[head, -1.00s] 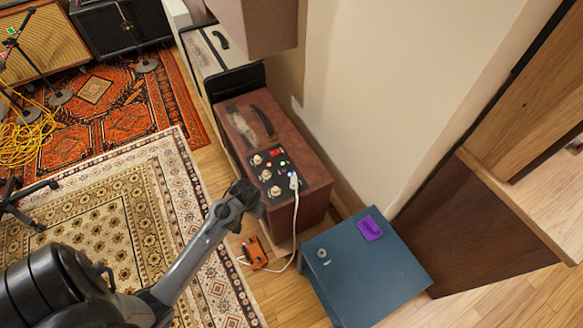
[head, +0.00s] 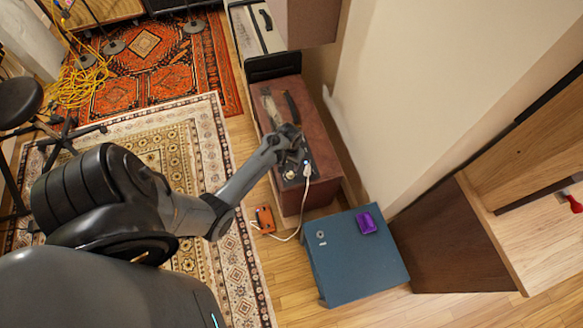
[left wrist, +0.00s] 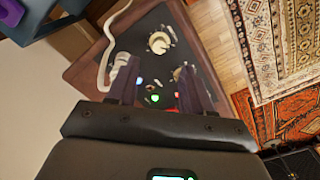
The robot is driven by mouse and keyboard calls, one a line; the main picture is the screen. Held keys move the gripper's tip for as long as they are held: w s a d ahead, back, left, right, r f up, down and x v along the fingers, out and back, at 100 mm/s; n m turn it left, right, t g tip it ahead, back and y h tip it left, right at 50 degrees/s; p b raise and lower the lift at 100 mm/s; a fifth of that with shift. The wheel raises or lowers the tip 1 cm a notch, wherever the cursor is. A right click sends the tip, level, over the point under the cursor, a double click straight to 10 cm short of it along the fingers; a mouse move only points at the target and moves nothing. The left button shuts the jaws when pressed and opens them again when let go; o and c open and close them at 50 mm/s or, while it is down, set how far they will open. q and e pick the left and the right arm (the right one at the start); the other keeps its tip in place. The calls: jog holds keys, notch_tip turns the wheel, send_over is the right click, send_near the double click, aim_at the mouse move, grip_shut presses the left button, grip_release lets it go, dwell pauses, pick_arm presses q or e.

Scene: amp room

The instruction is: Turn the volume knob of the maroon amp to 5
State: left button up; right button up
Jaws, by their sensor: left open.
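The maroon amp (head: 327,180) stands on the floor with its dark control panel facing up. In the head view my left gripper (head: 300,150) is over that panel and hides most of its knobs. One cream knob (head: 290,174) shows beside a plugged-in white cable (head: 305,182). In the left wrist view my left gripper (left wrist: 156,92) is open, its two fingers pointing at the panel. A cream knob (left wrist: 160,42) lies beyond the fingertips, and another knob is partly hidden by the right finger. Nothing is between the fingers. The knob's setting is too small to read.
A blue cabinet (head: 345,275) with a purple box (head: 367,222) on it stands in front of the amp. An orange pedal (head: 265,219) lies on the floor, with the white cable near it. A cream amp (head: 252,35) stands behind, and a wall is on the right.

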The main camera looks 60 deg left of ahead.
aim_at(290, 173)
pick_arm(q)
notch_tip(290, 173, down, 8)
jog(key=b, duration=0.3)
grip_shut()
dwell(0.3)
